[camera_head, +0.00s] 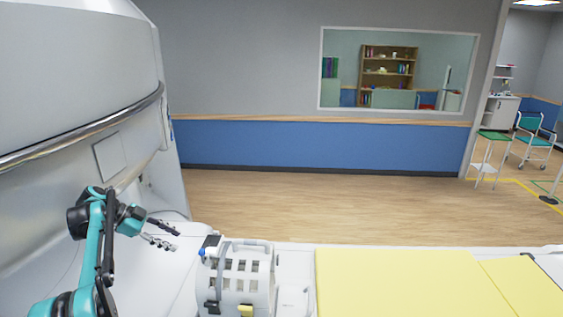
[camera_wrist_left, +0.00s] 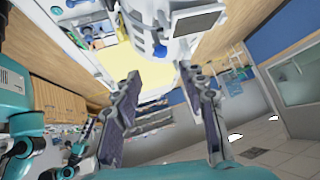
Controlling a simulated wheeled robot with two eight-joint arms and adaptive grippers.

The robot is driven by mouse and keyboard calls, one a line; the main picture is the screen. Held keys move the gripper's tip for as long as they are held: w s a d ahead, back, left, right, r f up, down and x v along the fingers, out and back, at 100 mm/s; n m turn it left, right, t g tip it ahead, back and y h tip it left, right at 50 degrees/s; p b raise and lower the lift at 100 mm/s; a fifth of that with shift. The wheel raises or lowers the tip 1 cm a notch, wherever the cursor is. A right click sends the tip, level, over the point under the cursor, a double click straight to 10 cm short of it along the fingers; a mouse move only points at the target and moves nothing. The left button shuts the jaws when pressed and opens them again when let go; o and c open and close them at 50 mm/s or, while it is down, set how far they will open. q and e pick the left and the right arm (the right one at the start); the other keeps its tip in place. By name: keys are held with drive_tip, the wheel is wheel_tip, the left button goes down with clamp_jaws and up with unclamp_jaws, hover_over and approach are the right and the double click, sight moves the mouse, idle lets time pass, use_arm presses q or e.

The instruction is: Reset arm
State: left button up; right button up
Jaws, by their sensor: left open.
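My left arm (camera_head: 92,245) comes in from the lower left in the head view. My left gripper (camera_head: 168,237) is open and empty, its two fingers spread apart and pointing right. It is above the white bed surface, to the left of the white head coil (camera_head: 238,277). The wrist view shows both fingers of the left gripper (camera_wrist_left: 165,115) wide apart with nothing between them. The coil appears at the top of the wrist view (camera_wrist_left: 150,20). My right gripper is not in view in the head view.
The large white scanner housing (camera_head: 60,100) fills the left side. A yellow pad (camera_head: 400,285) lies on the bed to the right of the coil. A wooden floor (camera_head: 330,205) is open beyond the bed. A green-topped table (camera_head: 493,137) and a chair (camera_head: 533,135) stand far right.

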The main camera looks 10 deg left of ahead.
use_arm(q)
drive_tip(key=s+d+f+n+y+b, duration=0.2)
drive_tip(key=s+d+f+n+b, duration=0.25)
drive_tip(key=d, duration=0.45)
drive_tip(key=s+d+f+n+y+b, duration=0.3)
drive_tip(key=s+d+b, duration=0.25)
drive_tip(key=d, duration=0.35)
drive_tip(key=s+d+f+n+t+y+b, duration=0.1)
drive_tip(key=s+d+f+n+b, duration=0.1)
drive_tip(key=s+f+b, duration=0.2)
drive_tip(key=s+d+f+n+t+y+b, duration=0.1)
drive_tip(key=s+d+f+n+b, duration=0.2)
drive_tip(key=s+f, duration=0.6)
drive_tip(key=s+d+f+n+t+y+b, duration=0.1)
drive_tip(key=s+d+f+n+b, duration=0.2)
drive_tip(key=s+f, duration=0.3)
wheel_tip(320, 180, down, 3)
drive_tip(key=shift+s+d+r+y+b, duration=0.15)
drive_tip(key=shift+s+y+b, duration=0.2)
drive_tip(key=shift+b, duration=0.55)
